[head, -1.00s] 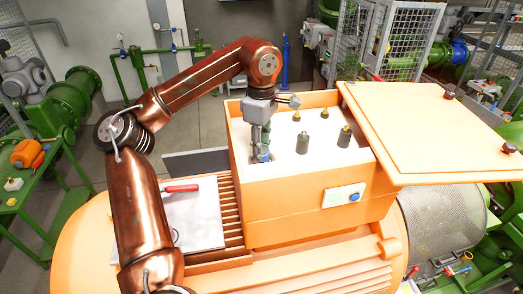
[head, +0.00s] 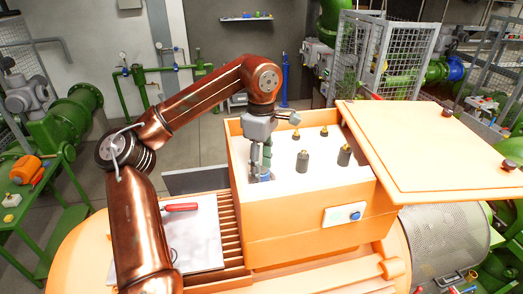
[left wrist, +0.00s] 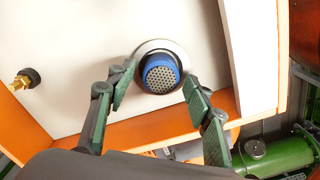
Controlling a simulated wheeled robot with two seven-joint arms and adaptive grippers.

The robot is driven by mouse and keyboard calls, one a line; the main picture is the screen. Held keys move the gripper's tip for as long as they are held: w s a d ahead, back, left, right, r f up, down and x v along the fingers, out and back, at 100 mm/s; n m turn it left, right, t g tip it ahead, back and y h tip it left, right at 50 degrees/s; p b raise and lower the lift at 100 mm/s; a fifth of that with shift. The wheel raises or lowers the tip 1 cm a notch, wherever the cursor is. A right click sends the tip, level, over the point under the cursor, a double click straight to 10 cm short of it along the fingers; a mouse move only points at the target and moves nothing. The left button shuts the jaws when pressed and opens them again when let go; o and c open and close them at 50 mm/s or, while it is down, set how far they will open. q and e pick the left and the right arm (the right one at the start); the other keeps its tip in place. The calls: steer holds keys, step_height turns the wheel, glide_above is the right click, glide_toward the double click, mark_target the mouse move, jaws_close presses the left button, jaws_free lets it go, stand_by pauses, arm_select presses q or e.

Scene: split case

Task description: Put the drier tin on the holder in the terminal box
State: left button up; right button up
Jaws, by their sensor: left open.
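The drier tin is a blue cylinder with a grey perforated top (left wrist: 160,74). It sits within a pale round holder (left wrist: 152,46) on the white floor inside the orange terminal box (head: 308,208). In the head view, a little of the tin's blue (head: 264,177) shows low in the box's left front corner. My left gripper (head: 262,162) points down over it. In the left wrist view its green-padded fingers (left wrist: 160,93) are spread on either side of the tin, with visible gaps. How deep the tin sits in the holder is hidden. My right gripper is not in view.
Several dark terminal posts with brass tops (head: 303,160) stand right of the gripper. The box walls rise around it. The orange lid (head: 430,145) lies across the right side. A grey plate (head: 195,235) with a red-handled tool (head: 181,207) lies left of the box.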

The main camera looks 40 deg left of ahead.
mark_target(262, 170)
arm_select(q)
step_height(262, 170, up, 11)
steer(key=p, duration=0.2)
steer(key=shift+p, duration=0.35)
steer(key=shift+r, duration=0.1)
stand_by(1.3)
